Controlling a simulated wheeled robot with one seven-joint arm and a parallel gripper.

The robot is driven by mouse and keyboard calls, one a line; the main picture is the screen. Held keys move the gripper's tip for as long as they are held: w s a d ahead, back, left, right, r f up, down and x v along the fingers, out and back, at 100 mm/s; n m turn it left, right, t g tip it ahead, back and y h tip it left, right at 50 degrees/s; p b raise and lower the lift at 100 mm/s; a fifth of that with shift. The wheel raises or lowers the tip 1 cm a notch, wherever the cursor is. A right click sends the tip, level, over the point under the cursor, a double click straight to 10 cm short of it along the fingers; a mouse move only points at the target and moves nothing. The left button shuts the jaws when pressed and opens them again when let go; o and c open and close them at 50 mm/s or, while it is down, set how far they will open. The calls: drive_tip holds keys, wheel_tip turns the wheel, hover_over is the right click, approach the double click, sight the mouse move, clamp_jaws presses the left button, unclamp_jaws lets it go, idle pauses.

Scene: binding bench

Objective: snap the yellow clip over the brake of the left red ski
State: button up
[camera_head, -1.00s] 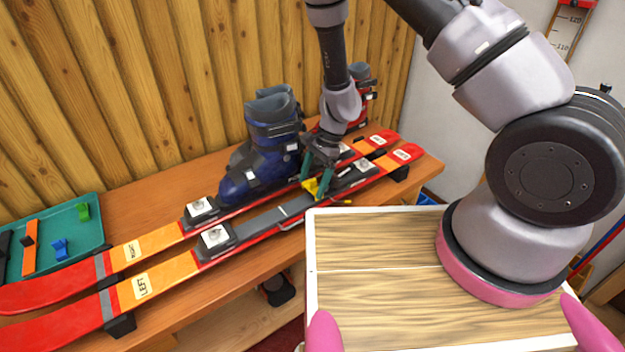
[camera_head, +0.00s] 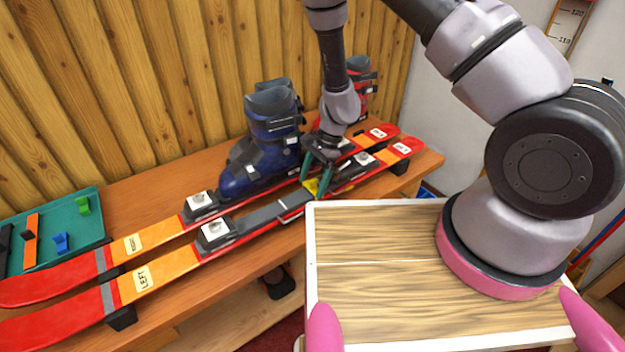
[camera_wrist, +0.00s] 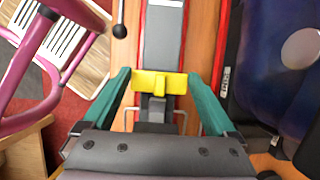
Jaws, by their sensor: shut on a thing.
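The left red ski (camera_head: 165,268), with a "LEFT" label, lies along the front of the bench; the other red ski lies behind it. My gripper (camera_head: 317,187) is over the left ski's binding, between toe piece and heel piece. In the wrist view its green fingers (camera_wrist: 158,92) are shut on the yellow clip (camera_wrist: 160,83). The clip lies across the ski's dark binding plate (camera_wrist: 163,40). Wire brake arms (camera_wrist: 181,118) show on both sides of the ski just below the clip. Whether the clip touches the brake I cannot tell.
Blue boots (camera_head: 265,150) stand just behind the skis and a red boot (camera_head: 358,95) farther back. A green tray (camera_head: 88,230) with blue, green, orange and dark pieces is at the left. The bench (camera_head: 130,200) is clear between tray and boots.

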sight(313, 179)
drive_tip(key=shift+f, duration=0.15)
drive_tip(key=o, duration=1.1)
drive_tip(key=shift+o, duration=0.2)
drive_tip(key=shift+r, duration=5)
drive_tip(key=shift+r, duration=0.1)
